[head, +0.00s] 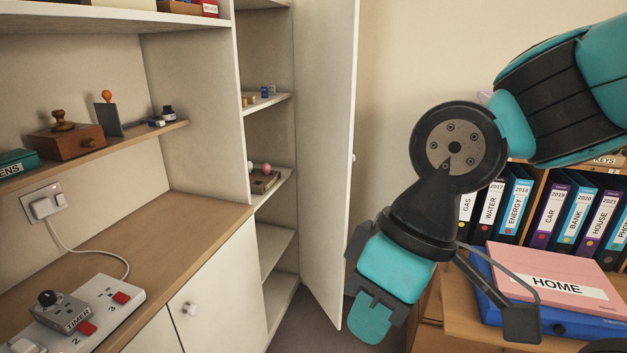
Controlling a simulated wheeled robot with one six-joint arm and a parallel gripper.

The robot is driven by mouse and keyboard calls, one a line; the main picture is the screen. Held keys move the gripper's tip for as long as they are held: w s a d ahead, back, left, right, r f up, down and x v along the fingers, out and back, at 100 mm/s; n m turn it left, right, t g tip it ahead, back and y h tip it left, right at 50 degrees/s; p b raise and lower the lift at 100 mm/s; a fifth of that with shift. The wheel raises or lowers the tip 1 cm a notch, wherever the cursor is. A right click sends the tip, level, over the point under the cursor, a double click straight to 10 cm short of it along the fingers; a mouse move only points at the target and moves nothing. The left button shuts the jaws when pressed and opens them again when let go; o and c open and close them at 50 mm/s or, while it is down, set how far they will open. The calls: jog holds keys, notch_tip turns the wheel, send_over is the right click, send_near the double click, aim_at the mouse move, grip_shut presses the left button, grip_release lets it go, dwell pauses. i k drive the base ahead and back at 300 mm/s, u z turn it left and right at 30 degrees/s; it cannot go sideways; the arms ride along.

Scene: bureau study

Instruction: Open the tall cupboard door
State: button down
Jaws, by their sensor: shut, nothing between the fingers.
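The tall cupboard (248,60) stands left of centre with its shelves in plain view. Its white door (325,130) is swung wide open and stands out from the cupboard toward me. The round door knob (353,157) just shows past the door's near edge, on the outer face. My gripper (371,318) is low in the picture, to the right of the door's lower part, pointing down. It is shut and holds nothing. It appears close to the door edge, but I cannot tell the exact gap.
A wooden counter (170,225) with a socket strip (118,300) and a low cupboard with a knob (191,309) are at left. At right, a desk holds a pink HOME folder (555,278), with a row of binders (515,205) behind. Floor shows below the door.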

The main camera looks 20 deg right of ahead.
aim_at(325, 33)
jog(key=u, duration=0.05)
jog(key=i, duration=1.05)
jog(key=z, duration=0.15)
